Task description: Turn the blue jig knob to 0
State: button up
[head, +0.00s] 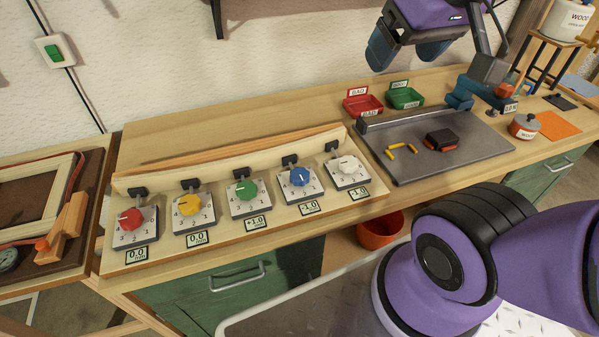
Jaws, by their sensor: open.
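The blue jig knob (299,177) sits on a white dial plate, fourth from the left in a row of knobs on the bench. The small display (309,208) in front of it reads -1.0. A lath (240,167) runs along the row behind the knobs, held by dark clamps. My gripper (407,56) is at the top of the head view, to the right of and apart from the blue knob, above the back of the bench. Its two blue fingers are spread apart with nothing between them.
Red (130,218), yellow (189,204) and green (246,190) knobs stand left of the blue one; a white knob (347,164) stands right. Red (362,106) and green (405,98) trays sit at the back. A grey metal plate (470,150) holds a dark block.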

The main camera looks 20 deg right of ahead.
jog(key=w+a+f+m+g, duration=0.1)
jog(key=w+f+m+g, duration=0.1)
jog(key=w+f, duration=0.35)
jog(key=m+g+y, duration=0.4)
jog(key=m+g, duration=0.2)
jog(key=m, duration=0.2)
send_over(300, 174)
jog(key=w+d, duration=0.3)
notch_tip(300, 174, down, 22)
jog(key=x, duration=1)
jog(key=shift+s+d+f, duration=0.15)
jog(key=shift+d+f, duration=0.15)
jog(key=c, duration=0.9)
